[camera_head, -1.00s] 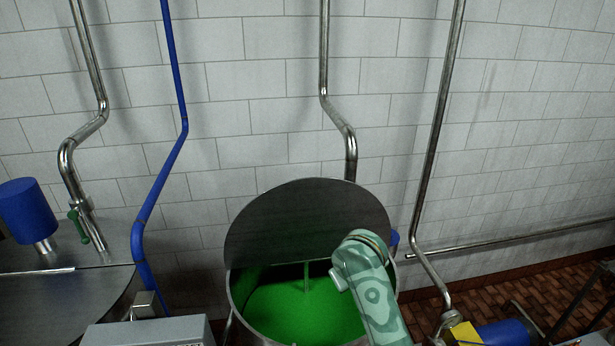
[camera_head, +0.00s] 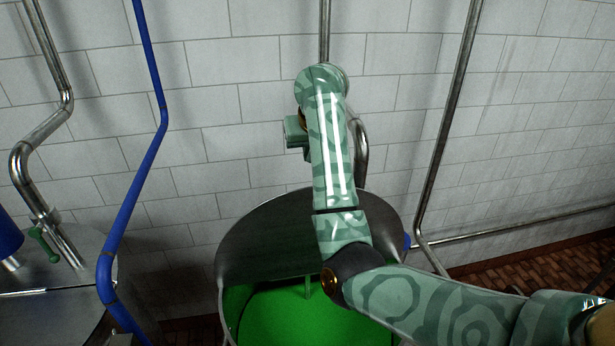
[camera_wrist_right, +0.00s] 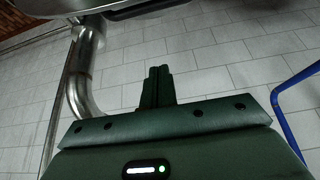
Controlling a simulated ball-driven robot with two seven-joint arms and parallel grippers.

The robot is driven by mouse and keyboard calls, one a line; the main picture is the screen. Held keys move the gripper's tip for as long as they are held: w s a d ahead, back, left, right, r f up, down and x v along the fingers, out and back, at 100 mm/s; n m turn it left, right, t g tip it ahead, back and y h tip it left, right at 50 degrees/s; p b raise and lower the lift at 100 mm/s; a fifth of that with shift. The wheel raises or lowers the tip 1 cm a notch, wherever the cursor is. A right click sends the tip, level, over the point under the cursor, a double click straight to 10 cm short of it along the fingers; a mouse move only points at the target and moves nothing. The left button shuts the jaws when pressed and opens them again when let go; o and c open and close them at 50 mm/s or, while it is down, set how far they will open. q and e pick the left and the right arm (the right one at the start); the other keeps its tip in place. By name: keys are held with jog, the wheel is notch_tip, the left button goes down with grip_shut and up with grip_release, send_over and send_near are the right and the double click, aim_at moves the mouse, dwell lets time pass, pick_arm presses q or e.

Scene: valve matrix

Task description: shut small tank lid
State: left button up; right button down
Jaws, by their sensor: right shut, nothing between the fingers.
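The small tank (camera_head: 226,317) is a round metal vessel with a bright green inside, at the bottom middle of the head view. Its round grey lid (camera_head: 262,240) stands open, tilted up at the back of the tank toward the wall. My right arm crosses in front of the lid and hides its right part. The right hand is above the lid's upper edge, near the wall pipe; its fingertips are hidden in the head view. In the right wrist view my right gripper (camera_wrist_right: 158,72) shows its fingers shut and empty. My left gripper is not in view.
A bent metal pipe (camera_head: 362,145) runs down the wall behind the lid, and it also shows close by in the right wrist view (camera_wrist_right: 84,70). A blue pipe (camera_head: 133,205) and another tank (camera_head: 75,250) stand at left. A thin metal pipe (camera_head: 447,120) stands at right.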

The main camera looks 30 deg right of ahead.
jog(key=f, duration=0.2)
jog(key=f+p, duration=0.1)
jog(key=f, duration=0.2)
jog(key=s+f, duration=0.1)
jog(key=f, duration=0.2)
jog(key=shift+s+a+p, duration=0.1)
jog(key=shift+p, duration=0.2)
jog(key=shift+f, duration=0.1)
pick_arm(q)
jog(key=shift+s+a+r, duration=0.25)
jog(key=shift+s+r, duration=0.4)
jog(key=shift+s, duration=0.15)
pick_arm(e)
jog(key=shift+w+f, duration=0.15)
jog(key=shift+w, duration=0.15)
